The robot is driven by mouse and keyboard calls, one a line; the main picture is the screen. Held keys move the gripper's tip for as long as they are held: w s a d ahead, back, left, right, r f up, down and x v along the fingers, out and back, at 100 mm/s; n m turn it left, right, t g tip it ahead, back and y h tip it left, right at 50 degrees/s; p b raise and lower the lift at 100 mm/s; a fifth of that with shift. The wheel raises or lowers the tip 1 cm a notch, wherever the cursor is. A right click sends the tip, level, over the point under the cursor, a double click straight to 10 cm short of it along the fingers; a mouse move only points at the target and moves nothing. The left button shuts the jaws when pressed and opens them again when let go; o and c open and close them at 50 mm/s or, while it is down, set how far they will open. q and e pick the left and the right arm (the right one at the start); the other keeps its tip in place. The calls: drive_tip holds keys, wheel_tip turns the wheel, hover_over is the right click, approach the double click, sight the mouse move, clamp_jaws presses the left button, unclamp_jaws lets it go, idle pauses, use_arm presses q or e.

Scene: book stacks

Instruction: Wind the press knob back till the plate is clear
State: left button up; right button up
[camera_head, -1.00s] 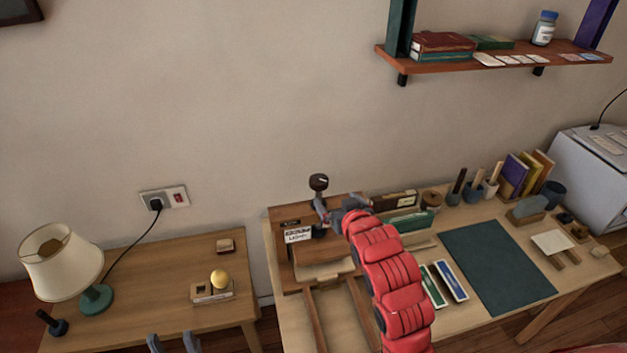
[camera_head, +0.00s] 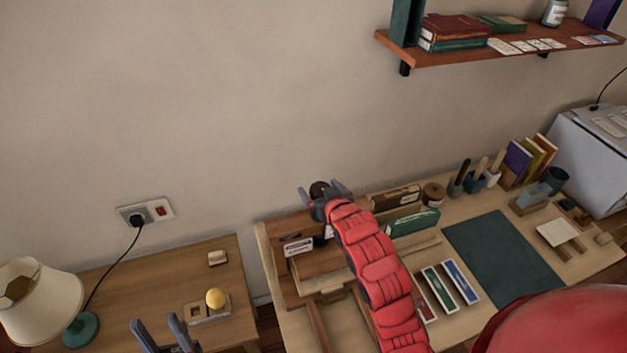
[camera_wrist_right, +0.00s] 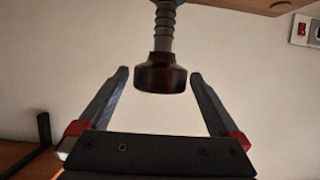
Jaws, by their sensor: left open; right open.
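The press knob (camera_head: 319,189) is dark and round and stands at the back of the wooden press (camera_head: 297,271), against the wall. In the right wrist view the knob (camera_wrist_right: 161,74) sits on a grey threaded screw (camera_wrist_right: 165,28). My right gripper (camera_head: 325,191) is open, with a finger on each side of the knob; the wrist view shows gaps between the fingers and the knob. My right arm hides part of the press, and I cannot make out the plate clearly. My left gripper (camera_head: 159,328) is open and empty at the lower left, in front of the side table.
The side table (camera_head: 150,288) holds a lamp (camera_head: 40,292) and a yellow ball on a block (camera_head: 215,298). A wall shelf (camera_head: 480,50) with books is at upper right. Boxes, pen cups and a dark mat (camera_head: 503,262) lie right of the press.

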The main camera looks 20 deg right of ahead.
drive_tip(key=shift+w, duration=0.1)
drive_tip(key=shift+s+r, duration=0.1)
drive_tip(key=shift+s, duration=0.15)
drive_tip(key=shift+c, duration=0.5)
drive_tip(key=shift+w, duration=0.1)
drive_tip(key=c, duration=1.3)
drive_tip(key=shift+o, duration=0.2)
drive_tip(key=shift+d, duration=0.1)
drive_tip(key=shift+n+y+b, duration=0.4)
drive_tip(key=shift+n, duration=0.1)
drive_tip(key=n+g+y+b, duration=0.1)
drive_tip(key=n+y+b, duration=0.1)
drive_tip(key=b, duration=0.2)
drive_tip(key=n+g+y+b, duration=0.1)
drive_tip(key=n+y+b, duration=0.1)
drive_tip(key=b, duration=0.2)
drive_tip(key=n+y+b, duration=0.2)
drive_tip(key=b, duration=0.3)
drive_tip(key=shift+f+g+y, duration=0.3)
drive_tip(key=shift+f+g, duration=0.1)
drive_tip(key=shift+r+n+g+y+b, duration=0.15)
drive_tip(key=shift+n+g+y+b, duration=0.3)
drive_tip(key=shift+b, duration=0.35)
